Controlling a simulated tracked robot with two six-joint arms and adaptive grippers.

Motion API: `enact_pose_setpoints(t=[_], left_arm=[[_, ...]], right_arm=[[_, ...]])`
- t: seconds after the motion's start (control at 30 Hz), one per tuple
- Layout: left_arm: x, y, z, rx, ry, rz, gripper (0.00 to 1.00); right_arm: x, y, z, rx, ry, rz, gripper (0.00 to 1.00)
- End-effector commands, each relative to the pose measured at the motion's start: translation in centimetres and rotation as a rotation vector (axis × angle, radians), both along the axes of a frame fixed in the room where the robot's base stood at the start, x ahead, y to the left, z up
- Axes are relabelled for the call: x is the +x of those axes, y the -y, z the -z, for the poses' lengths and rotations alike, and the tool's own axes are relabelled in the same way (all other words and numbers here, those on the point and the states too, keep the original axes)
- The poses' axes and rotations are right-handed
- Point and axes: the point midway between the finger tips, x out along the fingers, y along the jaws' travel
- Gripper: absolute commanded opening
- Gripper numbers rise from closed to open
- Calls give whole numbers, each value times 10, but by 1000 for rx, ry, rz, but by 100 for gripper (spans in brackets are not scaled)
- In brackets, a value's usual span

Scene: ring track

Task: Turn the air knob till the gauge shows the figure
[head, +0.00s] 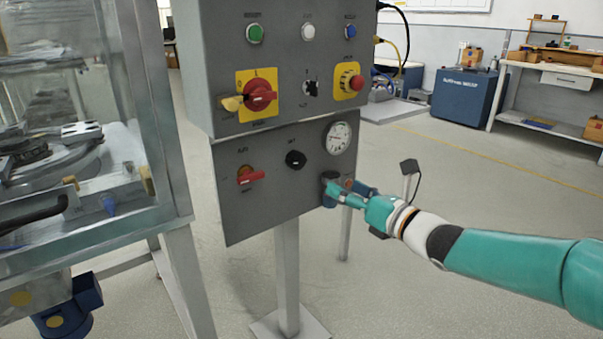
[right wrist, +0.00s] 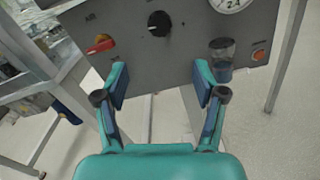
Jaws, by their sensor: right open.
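The black air knob (head: 296,159) sits on the lower grey panel, its white mark too small to read in the head view. It also shows at the top of the right wrist view (right wrist: 159,24). The round white gauge (head: 339,138) is up and right of it; I cannot read its needle. In the right wrist view only the gauge's lower part (right wrist: 231,3) shows. My right gripper (right wrist: 162,82) is open and empty, its fingers spread below the knob and apart from it. In the head view the gripper (head: 342,192) is below and right of the knob. My left gripper is not seen.
A red lever (head: 250,177) is left of the knob. The upper box carries a red switch (head: 260,96) and a red mushroom button (head: 352,81). A glazed machine (head: 160,110) stands left.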

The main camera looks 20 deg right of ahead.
Motion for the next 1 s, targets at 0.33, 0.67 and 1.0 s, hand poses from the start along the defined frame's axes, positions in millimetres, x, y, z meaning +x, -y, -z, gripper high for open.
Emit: enact_pose_setpoints(t=[0.33, 0.67, 1.0], left_arm=[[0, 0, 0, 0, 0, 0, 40], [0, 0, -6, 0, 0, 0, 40], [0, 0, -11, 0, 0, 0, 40]], right_arm=[[60, -23, 1, 6, -4, -2, 70], [123, -46, 0, 7, -5, -1, 70], [149, -54, 0, 7, -5, 1, 70]])
